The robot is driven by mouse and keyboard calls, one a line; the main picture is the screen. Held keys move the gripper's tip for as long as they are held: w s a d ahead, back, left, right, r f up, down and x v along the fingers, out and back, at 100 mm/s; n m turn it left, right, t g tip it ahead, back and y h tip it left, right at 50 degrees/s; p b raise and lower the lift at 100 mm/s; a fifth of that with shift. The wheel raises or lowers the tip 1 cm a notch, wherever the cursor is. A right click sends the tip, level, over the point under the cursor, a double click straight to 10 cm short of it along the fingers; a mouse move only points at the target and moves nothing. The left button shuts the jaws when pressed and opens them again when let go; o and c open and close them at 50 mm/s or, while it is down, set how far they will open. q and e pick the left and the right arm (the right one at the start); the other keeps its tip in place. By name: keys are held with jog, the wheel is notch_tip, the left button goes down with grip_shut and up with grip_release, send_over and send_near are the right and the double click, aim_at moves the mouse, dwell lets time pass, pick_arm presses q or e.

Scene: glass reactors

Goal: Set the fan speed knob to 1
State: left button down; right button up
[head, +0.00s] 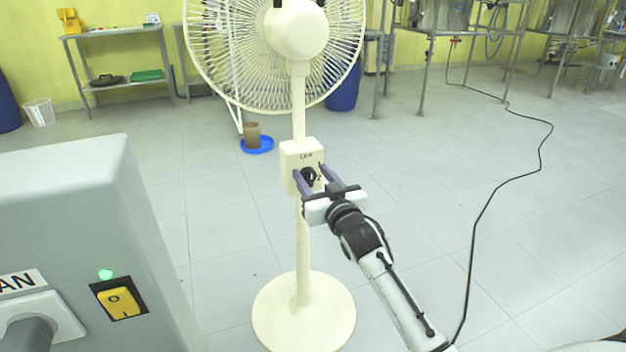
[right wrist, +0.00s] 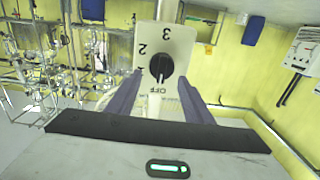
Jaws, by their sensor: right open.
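The fan (head: 293,30) is cream-white and stands upright on a round base. Its control box (head: 290,156) is on the pole and carries the black fan speed knob (head: 308,174). In the right wrist view the knob (right wrist: 160,66) appears upside down, with its pointer toward OFF. My left gripper is out of view.
A grey cabinet (head: 70,190) with a lit green lamp and a yellow switch (head: 119,302) fills the lower left. A blue dish (head: 257,147) with a brown pot lies behind the fan. A black cable (head: 485,205) runs across the floor at right.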

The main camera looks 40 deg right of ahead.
jog(key=shift+w, duration=0.1)
jog(key=c, duration=1)
jog(key=shift+c, duration=0.2)
